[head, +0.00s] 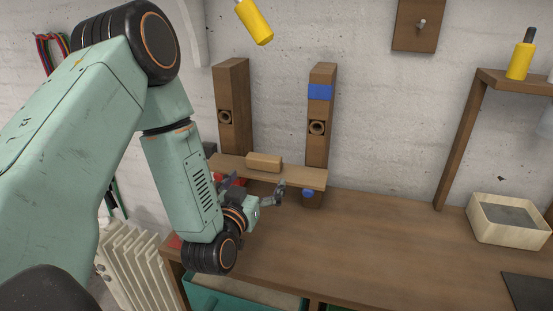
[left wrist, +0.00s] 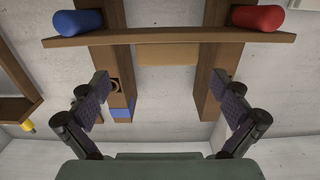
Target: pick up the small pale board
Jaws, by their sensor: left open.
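The small pale board (head: 265,160) is a light tan block resting on top of a brown wooden plank (head: 220,164) between two upright posts. It also shows in the left wrist view (left wrist: 167,54), where the picture looks upside down. My left gripper (head: 254,189) is in front of the plank, a little lower than the board in the head view. Its fingers are spread wide and empty, and in the left wrist view (left wrist: 159,90) the board lies between their directions, apart from them. My right gripper is not in view.
A red cylinder (left wrist: 258,18) and a blue cylinder (left wrist: 77,23) sit beneath the plank's ends. The posts (head: 232,90) (head: 321,110) rise behind. A pale box (head: 484,229) stands on the workbench (head: 370,245) at right. The bench middle is clear.

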